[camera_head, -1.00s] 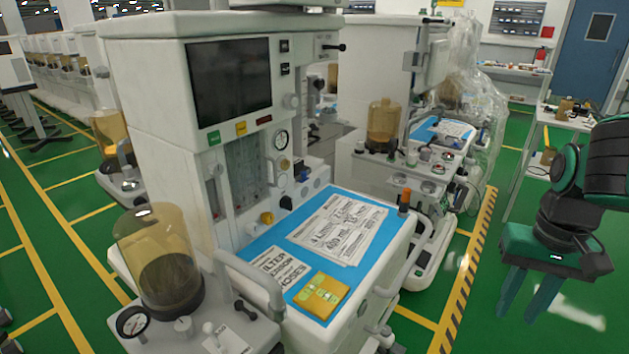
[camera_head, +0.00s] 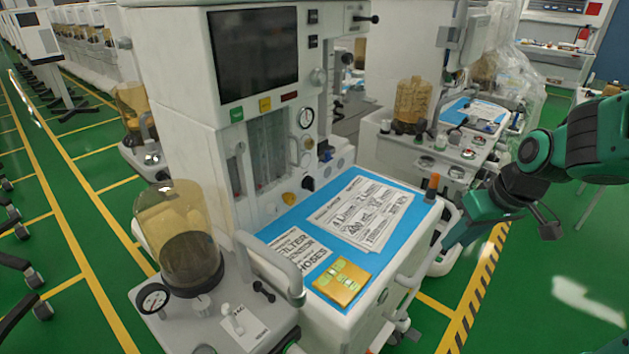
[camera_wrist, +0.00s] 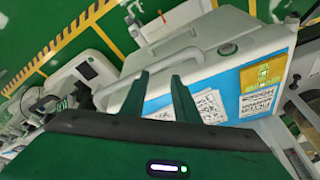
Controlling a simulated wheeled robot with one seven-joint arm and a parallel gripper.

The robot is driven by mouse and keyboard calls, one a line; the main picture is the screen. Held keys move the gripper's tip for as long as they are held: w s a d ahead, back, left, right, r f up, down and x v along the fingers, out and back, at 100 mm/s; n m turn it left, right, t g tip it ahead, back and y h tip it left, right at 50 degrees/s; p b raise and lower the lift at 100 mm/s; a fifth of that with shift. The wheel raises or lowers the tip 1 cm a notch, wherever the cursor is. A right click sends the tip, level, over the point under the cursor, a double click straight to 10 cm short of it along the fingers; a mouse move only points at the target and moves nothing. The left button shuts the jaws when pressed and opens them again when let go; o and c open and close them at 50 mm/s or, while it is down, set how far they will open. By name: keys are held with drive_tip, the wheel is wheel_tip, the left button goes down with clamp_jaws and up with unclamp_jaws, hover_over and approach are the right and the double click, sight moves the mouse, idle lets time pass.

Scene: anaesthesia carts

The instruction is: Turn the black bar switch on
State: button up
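The near anaesthesia cart (camera_head: 172,90) fills the middle of the head view. A short black bar with knobbed ends (camera_head: 264,291) sits on its lower left shelf, beside the amber canister. A black-tipped lever (camera_head: 366,18) sticks out at the cart's upper right. I cannot tell for certain which is the black bar switch. My gripper (camera_head: 456,236) is at the right of the cart, beside its worktop corner, away from both. In the wrist view, my gripper's fingers (camera_wrist: 160,76) are apart and empty, with the worktop beyond them.
The worktop holds a blue mat (camera_head: 290,219), printed sheets (camera_head: 362,212) and a yellow packet (camera_head: 342,282). An orange-topped post (camera_head: 432,187) stands at its right corner near my gripper. Another cart (camera_head: 375,150) stands behind. Green floor is open at the right.

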sight(313, 179)
drive_tip(key=w+a+n+t+y, duration=0.1)
drive_tip(key=w+a, duration=0.2)
drive_tip(key=a, duration=0.1)
drive_tip(key=w+a+n+t+y, duration=0.1)
drive_tip(key=w+a+n, duration=0.1)
drive_tip(key=w+a, duration=0.1)
drive_tip(key=w+a+n+y, duration=0.2)
drive_tip(key=w+a, duration=0.2)
drive_tip(key=w, duration=0.1)
drive_tip(key=shift+w+a+f+t, duration=0.25)
drive_tip(key=shift+a+f+t, duration=0.1)
drive_tip(key=shift+f+t, duration=0.05)
drive_tip(key=w+a+t+y, duration=0.1)
drive_tip(key=w+a, duration=0.3)
drive_tip(key=a, duration=0.1)
drive_tip(key=w+a+n+t+y, duration=0.1)
drive_tip(key=w+a, duration=0.4)
drive_tip(key=a, duration=0.1)
drive_tip(key=w+a+n+t+y, duration=0.1)
drive_tip(key=w+a+y, duration=0.1)
drive_tip(key=w+a, duration=0.3)
drive_tip(key=shift+w+a+f, duration=0.2)
drive_tip(key=shift+w+a, duration=0.05)
clamp_jaws()
